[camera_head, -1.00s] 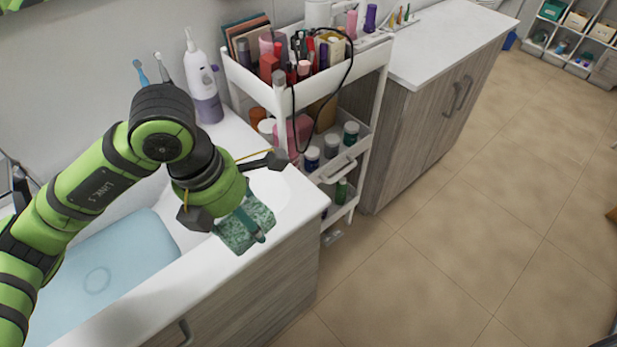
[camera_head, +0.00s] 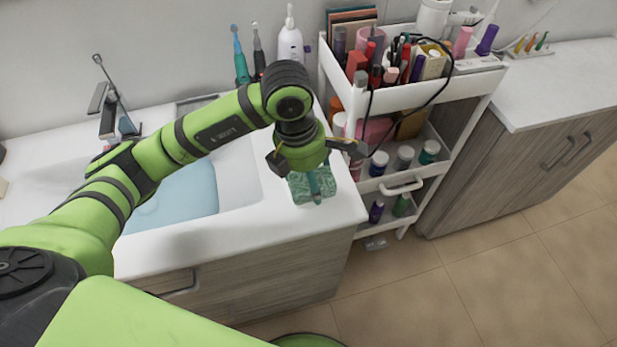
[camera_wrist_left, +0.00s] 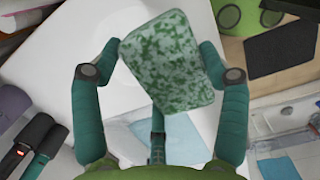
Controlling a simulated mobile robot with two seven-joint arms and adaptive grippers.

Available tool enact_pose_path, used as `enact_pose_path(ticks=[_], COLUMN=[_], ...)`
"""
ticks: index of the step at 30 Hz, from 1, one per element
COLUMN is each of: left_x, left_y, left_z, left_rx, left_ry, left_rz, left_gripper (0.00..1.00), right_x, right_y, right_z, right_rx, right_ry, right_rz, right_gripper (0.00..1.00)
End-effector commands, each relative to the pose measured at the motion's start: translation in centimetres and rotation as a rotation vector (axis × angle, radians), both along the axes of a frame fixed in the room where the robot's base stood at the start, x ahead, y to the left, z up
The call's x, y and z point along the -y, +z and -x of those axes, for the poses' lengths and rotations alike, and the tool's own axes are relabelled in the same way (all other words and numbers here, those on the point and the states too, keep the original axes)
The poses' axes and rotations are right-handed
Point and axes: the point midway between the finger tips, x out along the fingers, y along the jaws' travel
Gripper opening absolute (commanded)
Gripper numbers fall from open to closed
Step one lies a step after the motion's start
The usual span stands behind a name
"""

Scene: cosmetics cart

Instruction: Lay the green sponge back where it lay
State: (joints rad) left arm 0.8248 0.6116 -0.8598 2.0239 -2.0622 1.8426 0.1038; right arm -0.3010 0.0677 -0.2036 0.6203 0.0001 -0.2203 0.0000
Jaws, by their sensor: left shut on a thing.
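The green sponge (camera_head: 324,184), mottled light and dark, is in my left gripper (camera_head: 313,163) over the right end of the white sink counter (camera_head: 268,225). The head view does not show clearly whether the sponge touches the counter. My right gripper is not in view.
The sink basin (camera_head: 236,178), with a light blue bottom, lies left of the sponge. A white cart (camera_head: 335,70) full of cosmetics stands close on the right. Toothbrushes (camera_head: 240,62) and a white bottle (camera_head: 290,42) stand behind. A faucet (camera_head: 108,115) is at the left.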

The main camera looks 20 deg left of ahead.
Motion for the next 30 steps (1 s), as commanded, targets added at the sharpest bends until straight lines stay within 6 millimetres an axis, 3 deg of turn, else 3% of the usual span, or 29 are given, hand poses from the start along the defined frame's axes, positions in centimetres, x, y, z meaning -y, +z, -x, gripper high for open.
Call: enact_pose_path(ticks=[6,15,28,29,30], left_x=[-1.1,-1.1,-1.1,-1.1,-1.1], left_y=[-1.2,-4.9,-5.7,-5.6,-5.5], left_z=[-1.7,-1.7,-1.7,-1.7,-1.7], left_rx=[0.000,-0.002,0.001,0.001,0.001], left_ry=[0.000,0.000,-0.001,-0.001,-0.001], left_rz=[0.001,0.001,0.002,0.002,0.002], left_gripper=[0.49,0.49,0.49,0.87,0.99], right_x=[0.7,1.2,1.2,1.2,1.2], right_y=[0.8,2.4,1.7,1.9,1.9], right_z=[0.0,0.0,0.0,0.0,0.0], right_rx=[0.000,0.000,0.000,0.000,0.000], right_ry=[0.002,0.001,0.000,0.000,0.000], right_rz=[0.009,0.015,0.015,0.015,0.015], right_gripper=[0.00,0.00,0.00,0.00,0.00])
